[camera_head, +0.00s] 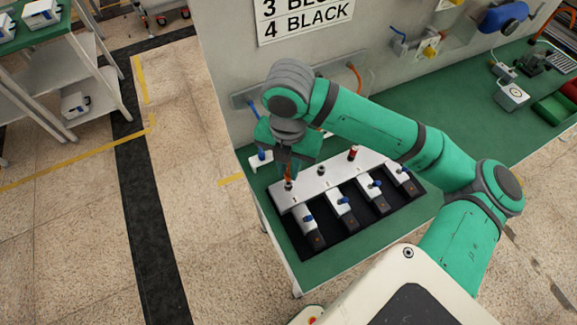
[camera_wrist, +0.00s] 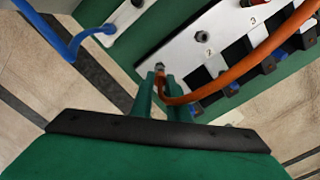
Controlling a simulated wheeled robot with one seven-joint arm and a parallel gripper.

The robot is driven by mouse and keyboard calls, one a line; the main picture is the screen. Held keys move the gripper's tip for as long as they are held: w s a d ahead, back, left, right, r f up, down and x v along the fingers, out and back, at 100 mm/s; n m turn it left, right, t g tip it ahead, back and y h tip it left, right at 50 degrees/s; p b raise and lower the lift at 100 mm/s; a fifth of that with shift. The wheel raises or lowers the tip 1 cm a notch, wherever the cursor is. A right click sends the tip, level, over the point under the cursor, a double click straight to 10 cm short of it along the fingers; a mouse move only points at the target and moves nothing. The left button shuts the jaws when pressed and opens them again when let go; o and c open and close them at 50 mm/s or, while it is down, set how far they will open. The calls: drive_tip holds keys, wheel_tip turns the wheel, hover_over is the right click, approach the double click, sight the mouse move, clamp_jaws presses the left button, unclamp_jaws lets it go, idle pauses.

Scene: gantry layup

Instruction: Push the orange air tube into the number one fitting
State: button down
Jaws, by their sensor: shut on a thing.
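My gripper (camera_wrist: 161,97) is shut on the orange air tube (camera_wrist: 238,70) close to its end; the tube loops up and right in the wrist view. In the head view a short orange piece shows below my gripper (camera_head: 287,168). The number one fitting (camera_wrist: 159,67), a metal stub, is just past the fingertips at the left end of the white manifold (camera_head: 314,182). The tube end is at or very near this fitting; I cannot tell whether it is inside. The fitting marked 2 (camera_wrist: 202,37) stands bare beside it.
Several valve blocks with blue parts (camera_head: 340,201) line the manifold's front. A red piece (camera_head: 353,153) stands farther right on it. A blue tube (camera_wrist: 75,45) runs left of the manifold. A wall with a label sign (camera_head: 304,15) rises behind the green bench (camera_head: 400,219).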

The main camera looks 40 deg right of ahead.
sight(289, 168)
drive_tip(key=shift+f, duration=1.3)
drive_tip(key=c, duration=1.6)
unclamp_jaws()
drive_tip(key=shift+c, duration=0.2)
wheel_tip(289, 168, up, 11)
drive_tip(key=shift+f, duration=0.1)
